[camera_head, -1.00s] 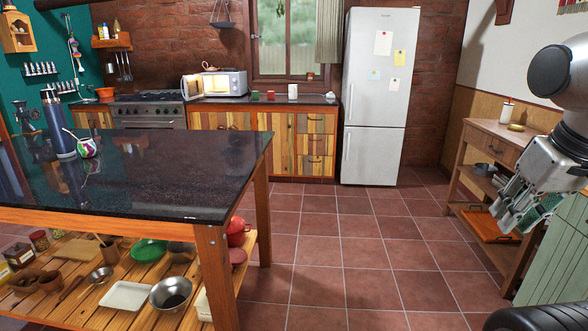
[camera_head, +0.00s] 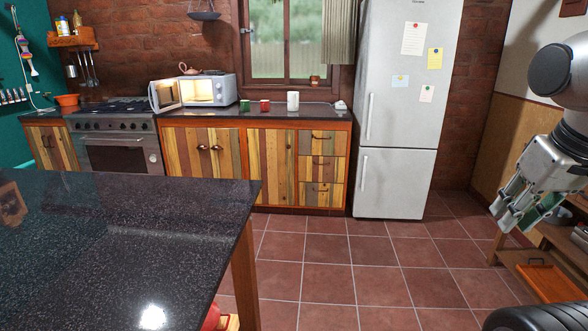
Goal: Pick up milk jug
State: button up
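A white, jug-like vessel (camera_head: 293,101) stands upright on the dark counter at the back, left of the fridge. It is small in view, so I cannot tell for certain that it is the milk jug. My gripper (camera_head: 503,217) hangs at the right edge of the picture, pointing down and left. Its fingers look apart, with nothing between them. It is far from the counter and the white vessel.
A dark-topped island (camera_head: 130,235) fills the near left. A green cup (camera_head: 245,106) and a red cup (camera_head: 265,105) stand left of the white vessel, near an open microwave (camera_head: 205,90). The fridge (camera_head: 395,120) stands right. Tiled floor (camera_head: 340,260) is clear between.

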aim_at(293, 97)
jog(key=i, duration=4.6)
jog(key=i+l+u, duration=0.2)
jog(key=i, duration=0.6)
jog(key=j, duration=0.1)
